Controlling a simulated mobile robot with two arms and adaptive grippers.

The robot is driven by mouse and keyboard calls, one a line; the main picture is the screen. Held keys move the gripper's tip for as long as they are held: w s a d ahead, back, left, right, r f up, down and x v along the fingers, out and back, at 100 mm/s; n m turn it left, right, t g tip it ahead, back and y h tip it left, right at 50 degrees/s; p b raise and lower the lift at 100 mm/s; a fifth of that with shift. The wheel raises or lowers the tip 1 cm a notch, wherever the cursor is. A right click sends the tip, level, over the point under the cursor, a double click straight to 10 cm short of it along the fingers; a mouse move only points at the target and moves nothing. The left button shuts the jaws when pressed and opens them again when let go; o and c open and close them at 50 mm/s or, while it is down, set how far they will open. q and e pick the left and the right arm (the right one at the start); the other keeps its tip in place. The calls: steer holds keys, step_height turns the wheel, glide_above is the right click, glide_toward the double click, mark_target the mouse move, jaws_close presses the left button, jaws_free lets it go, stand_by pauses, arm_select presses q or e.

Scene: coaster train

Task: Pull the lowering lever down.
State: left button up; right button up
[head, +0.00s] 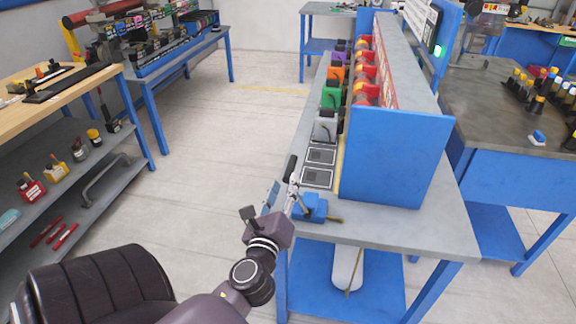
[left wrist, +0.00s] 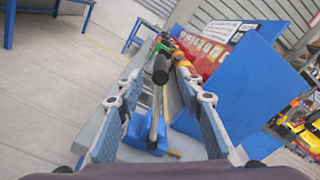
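The lowering lever (head: 290,168) is a metal rod with a black handle, rising from a blue base (head: 313,208) at the near end of the grey bench. In the left wrist view its black grip (left wrist: 161,70) and grey rod (left wrist: 154,125) show between my fingers. My left gripper (head: 278,197) is at the bench's near left corner, right beside the lever. In the left wrist view the left gripper (left wrist: 160,88) is open, one finger on each side of the lever. I cannot tell whether either finger touches it. My right gripper is not in view.
The grey bench (head: 405,228) carries a blue-ended rack (head: 392,155) with coloured units in a row behind the lever. A shelf table (head: 60,85) stands at left, a black seat (head: 95,285) at lower left. The floor between (head: 205,130) is clear.

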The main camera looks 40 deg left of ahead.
arm_select(q)
steer(key=shift+v, duration=1.5)
